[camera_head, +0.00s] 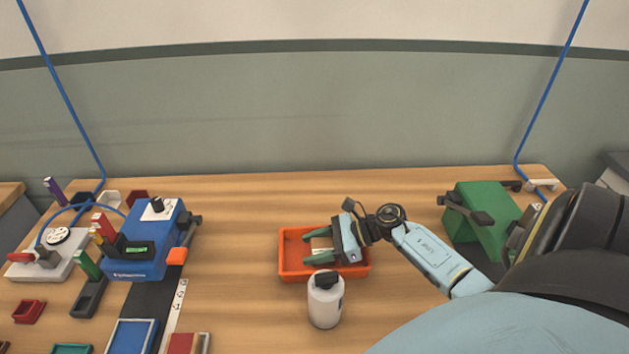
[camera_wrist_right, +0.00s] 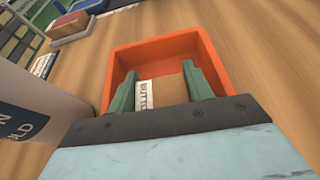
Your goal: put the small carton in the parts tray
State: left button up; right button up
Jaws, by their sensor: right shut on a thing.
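The parts tray is an orange open box (camera_head: 292,267) near the middle of the table in the head view. It also shows in the right wrist view (camera_wrist_right: 160,50). My right gripper (camera_head: 318,247) reaches over the tray from the right, with green fingers. It is shut on the small carton (camera_wrist_right: 165,91), a brown box with a white printed label, seen between the fingers in the wrist view. The carton is within the tray's outline; I cannot tell whether it touches the floor. The fingers hide the carton's sides. My left gripper is not in view.
A white bottle with a black cap (camera_head: 325,303) stands close in front of the tray. A blue machine (camera_head: 145,250) and several small coloured bins are at the left. A green machine (camera_head: 482,222) stands at the right. The table behind the tray is clear.

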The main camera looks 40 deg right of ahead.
jog(key=shift+f, duration=0.1)
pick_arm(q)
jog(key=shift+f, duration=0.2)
pick_arm(e)
jog(key=o, duration=1)
